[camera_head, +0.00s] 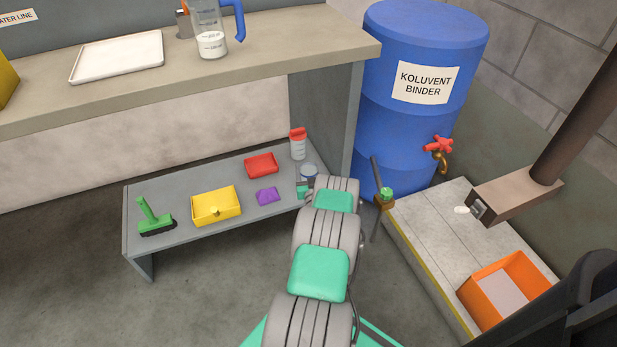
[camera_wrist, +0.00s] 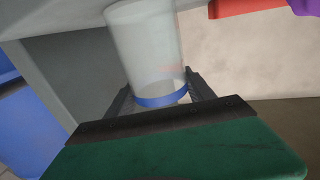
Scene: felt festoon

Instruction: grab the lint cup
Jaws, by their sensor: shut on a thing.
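The lint cup is a clear, cloudy cup with a blue band at one end; in the wrist view the cup (camera_wrist: 148,48) stands between the two dark fingers of my gripper (camera_wrist: 162,98). The fingers are shut on it near the blue band. In the head view my gripper (camera_head: 305,188) is at the right end of the low grey shelf, and only a small bluish-grey part of the cup (camera_head: 309,170) shows beyond my arm. Whether the cup touches the shelf cannot be told.
The low shelf (camera_head: 180,205) also holds a green brush (camera_head: 153,218), yellow bin (camera_head: 216,207), purple piece (camera_head: 267,195), red tray (camera_head: 261,165) and red-capped shaker (camera_head: 298,144). A workbench (camera_head: 230,65) overhangs behind. A blue barrel (camera_head: 415,110) and an orange bin (camera_head: 507,284) are right.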

